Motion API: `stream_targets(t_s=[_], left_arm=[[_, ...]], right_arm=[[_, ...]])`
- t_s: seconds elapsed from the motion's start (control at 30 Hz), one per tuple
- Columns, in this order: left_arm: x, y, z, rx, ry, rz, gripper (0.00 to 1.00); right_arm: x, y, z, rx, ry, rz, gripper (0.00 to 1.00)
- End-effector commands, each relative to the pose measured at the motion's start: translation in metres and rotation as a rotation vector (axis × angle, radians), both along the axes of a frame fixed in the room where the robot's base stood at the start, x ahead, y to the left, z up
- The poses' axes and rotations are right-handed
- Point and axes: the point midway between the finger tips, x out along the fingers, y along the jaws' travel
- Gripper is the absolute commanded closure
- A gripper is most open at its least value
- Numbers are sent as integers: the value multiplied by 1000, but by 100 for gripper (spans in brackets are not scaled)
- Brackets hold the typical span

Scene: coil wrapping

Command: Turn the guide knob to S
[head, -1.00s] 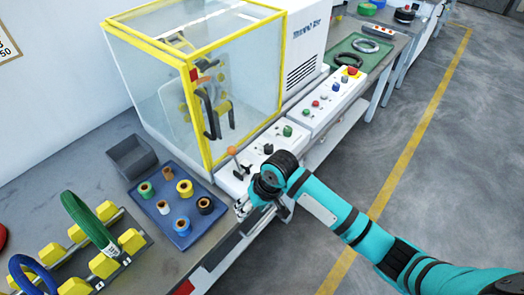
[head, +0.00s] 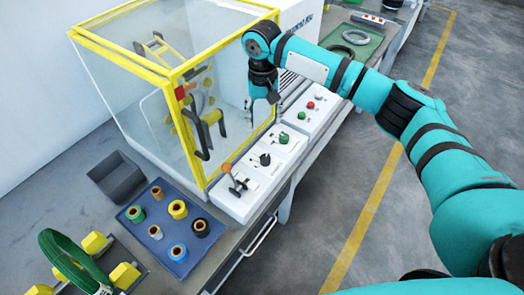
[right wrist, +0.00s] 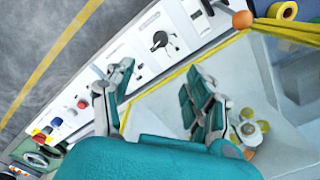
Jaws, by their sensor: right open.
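The guide knob appears to be the black knob (head: 265,159) on the white control panel, between the orange-tipped lever and a green knob; in the right wrist view it shows as a black dial (right wrist: 160,40) with a pointer. Its lettering is too small to read. My right gripper (head: 262,104) points down, open and empty, above and beyond the knob, close to the yellow-framed clear enclosure. In the right wrist view its two fingers (right wrist: 160,78) stand apart with nothing between them, and the knob lies beyond their tips. My left gripper is out of view.
The lever (head: 227,168) stands on the panel near the knob, and the green knob (head: 284,138) is on its other side. The clear enclosure (head: 120,85) borders the panel. A blue tray (head: 150,233) with several spools and a grey bin (head: 118,180) stand at left.

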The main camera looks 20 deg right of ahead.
Motion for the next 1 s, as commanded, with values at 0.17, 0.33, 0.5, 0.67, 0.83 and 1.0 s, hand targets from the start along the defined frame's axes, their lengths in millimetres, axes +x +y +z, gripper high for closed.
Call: stream_targets(t_s=[0.17, 0.33, 0.5, 0.67, 0.83, 1.0], left_arm=[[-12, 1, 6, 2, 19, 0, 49], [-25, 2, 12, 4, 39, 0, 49], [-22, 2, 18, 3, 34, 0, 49], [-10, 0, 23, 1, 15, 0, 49], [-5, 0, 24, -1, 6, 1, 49], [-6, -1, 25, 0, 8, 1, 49]], right_arm=[[-2, -1, -25, -1, 4, 1, 45], [-2, -1, -62, -1, 4, 2, 45], [-2, -2, -99, -1, 3, 3, 45], [-3, -2, -133, 0, 3, 2, 45], [-2, -2, -157, 1, 1, 2, 45], [-3, -2, -169, 1, 0, 5, 45]])
